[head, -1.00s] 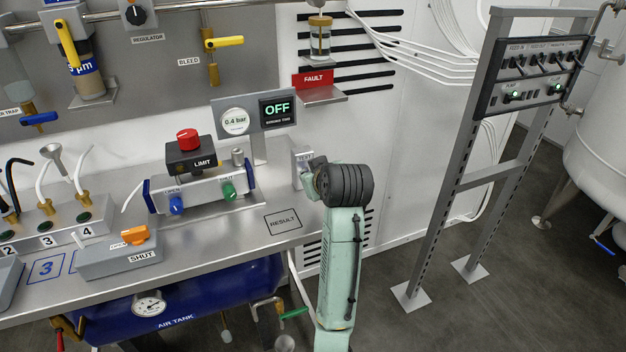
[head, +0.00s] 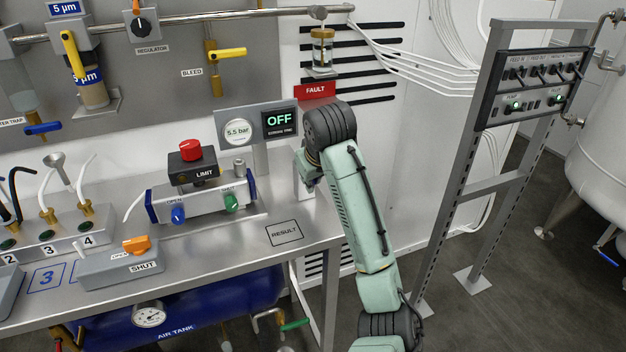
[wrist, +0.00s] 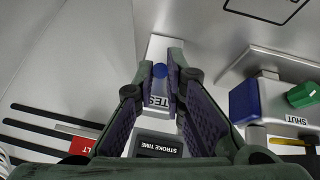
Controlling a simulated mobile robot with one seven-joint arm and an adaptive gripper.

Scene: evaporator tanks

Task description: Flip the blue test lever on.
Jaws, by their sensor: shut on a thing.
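The blue test lever (wrist: 160,70) shows in the wrist view as a small blue knob on a pale box (wrist: 159,47) with partly hidden lettering, "TES". My gripper (wrist: 164,76) has its two fingers closed in around the knob, one on each side. In the head view my arm and gripper (head: 309,172) stand in front of the box at the right end of the bench. They hide the lever there, so its tilt cannot be told.
The display (head: 279,119) reads OFF, and the gauge (head: 237,132) beside it reads 5.5 bar. A valve block with a red-topped LIMIT switch (head: 191,150) stands to the left. The RESULT square (head: 284,233) is bare. A switch frame (head: 452,180) stands at the right.

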